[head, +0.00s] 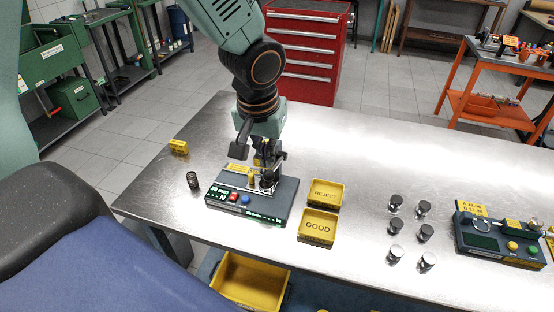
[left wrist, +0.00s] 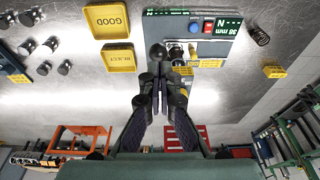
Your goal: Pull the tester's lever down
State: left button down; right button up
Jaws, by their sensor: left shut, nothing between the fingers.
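The tester (head: 225,209) is a dark grey box on the steel table, with a red and a blue button and green-lit displays. It also shows at the top of the left wrist view (left wrist: 222,45). A dark round knob, seemingly the lever's end (left wrist: 157,51), shows just beyond my fingertips in the left wrist view. My left gripper (left wrist: 160,82) is shut and empty, pointing down over the tester in the head view (head: 266,158). Whether it touches the lever I cannot tell. The gripper hides much of the lever in the head view. My right gripper is not in view.
A coil spring (head: 193,180) stands left of the tester, near a small yellow block (head: 178,147). Yellow REJECT (head: 325,193) and GOOD (head: 318,228) trays sit on its right. Several metal pistons (head: 396,227) and another instrument (head: 497,238) stand farther right. The table's far middle is clear.

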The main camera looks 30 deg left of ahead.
pick_arm(q)
jog(key=shift+w+d, duration=0.1)
jog(key=shift+d, duration=0.1)
jog(key=shift+w+f, duration=0.1)
jog(key=shift+w, duration=0.05)
jog(key=shift+a, duration=0.2)
jog(key=shift+s, duration=0.25)
